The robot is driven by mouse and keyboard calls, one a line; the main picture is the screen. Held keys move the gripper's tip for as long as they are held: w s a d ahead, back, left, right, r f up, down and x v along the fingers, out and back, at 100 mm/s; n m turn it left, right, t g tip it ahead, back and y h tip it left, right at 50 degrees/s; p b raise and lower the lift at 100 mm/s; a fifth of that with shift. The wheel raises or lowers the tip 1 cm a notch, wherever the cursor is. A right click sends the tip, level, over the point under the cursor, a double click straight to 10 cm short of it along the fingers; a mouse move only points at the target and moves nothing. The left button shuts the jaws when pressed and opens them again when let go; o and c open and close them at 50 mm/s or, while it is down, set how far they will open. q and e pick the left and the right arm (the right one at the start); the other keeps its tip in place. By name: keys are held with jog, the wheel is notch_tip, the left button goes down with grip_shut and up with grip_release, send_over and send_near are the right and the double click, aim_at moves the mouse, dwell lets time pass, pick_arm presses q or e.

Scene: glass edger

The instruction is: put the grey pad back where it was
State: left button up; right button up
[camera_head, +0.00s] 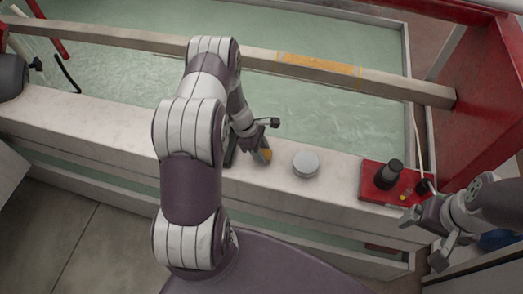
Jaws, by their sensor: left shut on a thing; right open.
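The grey pad (262,154) looks like a small block, grey with an orange-brown part low on one side. My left gripper (261,141) is shut on it, over or at the pale ledge near the middle. I cannot tell whether the pad touches the ledge, and the fingers hide part of it. My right gripper (435,232) is open and empty at the right, by the ledge's front edge. A flat orange strip (319,65) with yellow marks at its ends lies on the long beam (400,84) behind.
A round pale grey puck (305,164) stands on the ledge (100,119), right of the held pad. A red box (376,191) with a black knob stands further right. A dark object (230,156) is partly hidden behind my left arm. The ledge at left is largely clear.

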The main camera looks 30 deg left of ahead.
pick_arm(q)
jog(key=shift+f, duration=0.3)
jog(key=o, duration=1.2)
